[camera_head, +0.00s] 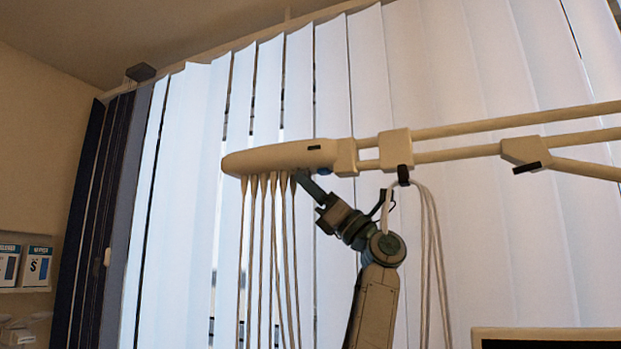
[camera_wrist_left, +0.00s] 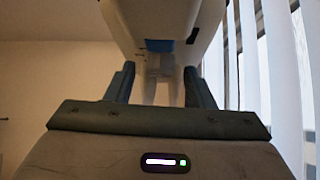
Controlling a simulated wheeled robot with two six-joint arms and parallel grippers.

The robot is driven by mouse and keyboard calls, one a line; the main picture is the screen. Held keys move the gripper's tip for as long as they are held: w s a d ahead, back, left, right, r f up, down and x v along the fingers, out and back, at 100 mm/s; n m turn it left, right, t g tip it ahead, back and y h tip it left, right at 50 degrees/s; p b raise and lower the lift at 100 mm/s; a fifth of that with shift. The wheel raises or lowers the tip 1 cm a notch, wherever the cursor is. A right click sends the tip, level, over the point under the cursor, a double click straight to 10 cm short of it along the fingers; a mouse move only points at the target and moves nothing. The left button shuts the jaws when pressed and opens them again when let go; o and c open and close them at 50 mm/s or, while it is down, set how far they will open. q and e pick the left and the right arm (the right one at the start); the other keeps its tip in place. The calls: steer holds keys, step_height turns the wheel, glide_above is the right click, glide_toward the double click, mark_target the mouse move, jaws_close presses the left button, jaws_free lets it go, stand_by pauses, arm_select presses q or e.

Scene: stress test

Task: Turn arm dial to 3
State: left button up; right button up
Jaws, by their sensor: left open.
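A cream jointed arm (camera_head: 468,129) reaches in from the right in the head view and ends in a long rounded head (camera_head: 270,158). A small dark slot shows on the head's side, but I cannot make out a dial or any number. My left gripper (camera_head: 303,179) is just under the head, pointing up at its underside. In the left wrist view its two fingers (camera_wrist_left: 160,82) are apart, with the head's underside (camera_wrist_left: 160,18) above. A pale block shows between and beyond the fingers; I cannot tell whether they touch anything. My right gripper is out of view.
Several thin leads (camera_head: 268,250) hang from the head, left of my left arm. A looped cable (camera_head: 428,250) hangs to its right. Vertical blinds (camera_head: 500,240) fill the background. A screen's top edge (camera_head: 545,333) is at the lower right; boxes (camera_head: 36,266) stand on a shelf at left.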

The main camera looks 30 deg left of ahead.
arm_select(q)
steer(key=shift+a+r, duration=0.15)
steer(key=shift+a, duration=0.05)
steer(key=c, duration=1)
steer(key=m+t+b, duration=0.1)
steer(key=t, duration=0.2)
steer(key=m+t+b, duration=0.1)
steer(key=m+t, duration=0.1)
steer(key=t, duration=0.2)
steer(key=shift+s+b, duration=0.2)
steer(key=shift+b, duration=0.1)
steer(key=shift+d, duration=0.1)
steer(key=o, duration=1)
